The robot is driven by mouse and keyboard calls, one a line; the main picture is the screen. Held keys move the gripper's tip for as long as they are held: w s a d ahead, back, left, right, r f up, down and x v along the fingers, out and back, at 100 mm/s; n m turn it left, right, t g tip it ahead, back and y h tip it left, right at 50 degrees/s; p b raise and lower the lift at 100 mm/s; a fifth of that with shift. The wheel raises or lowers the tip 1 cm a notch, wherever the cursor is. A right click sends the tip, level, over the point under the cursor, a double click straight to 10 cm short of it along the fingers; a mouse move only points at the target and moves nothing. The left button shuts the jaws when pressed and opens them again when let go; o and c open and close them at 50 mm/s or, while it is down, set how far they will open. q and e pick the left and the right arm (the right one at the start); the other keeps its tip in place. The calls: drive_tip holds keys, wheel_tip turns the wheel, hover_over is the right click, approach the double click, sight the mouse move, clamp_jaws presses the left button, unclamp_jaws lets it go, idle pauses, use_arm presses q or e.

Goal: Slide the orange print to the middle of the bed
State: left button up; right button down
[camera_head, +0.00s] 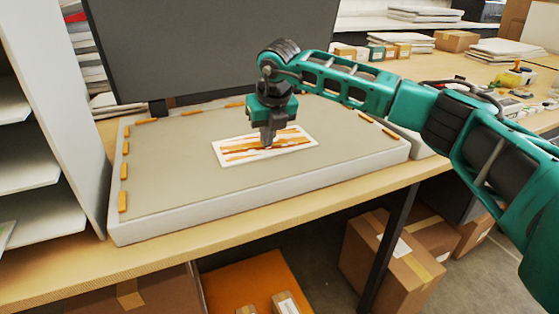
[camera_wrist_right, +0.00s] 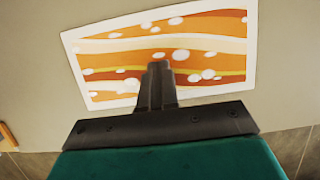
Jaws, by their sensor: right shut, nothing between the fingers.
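The orange print (camera_head: 240,150) lies flat on the grey bed (camera_head: 180,180), near the bed's middle and slightly askew. It has a white border, orange and cream wavy bands and white spots. My right gripper (camera_head: 267,143) points straight down over the print, shut and empty, its fingertips at or just above the sheet; I cannot tell if they touch. In the right wrist view the print (camera_wrist_right: 215,50) fills the upper part, and the shut fingers (camera_wrist_right: 158,70) overlap its lower middle edge. My left gripper is not in view.
Orange markers (camera_head: 123,202) line the bed's left, back and right edges. A dark raised panel (camera_head: 210,45) stands behind the bed. White shelves (camera_head: 45,160) stand at the left. Boxes (camera_head: 395,260) sit under the wooden table (camera_head: 200,225). Bare bed surrounds the print.

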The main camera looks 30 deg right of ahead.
drive_tip(key=shift+w+f, duration=0.1)
drive_tip(key=shift+w+d, duration=0.1)
drive_tip(key=shift+w, duration=1.35)
drive_tip(key=shift+r+p, duration=0.95)
drive_tip(key=shift+r, duration=0.1)
drive_tip(key=shift+r, duration=0.1)
wheel_tip(320, 180, up, 5)
drive_tip(key=p, duration=0.3)
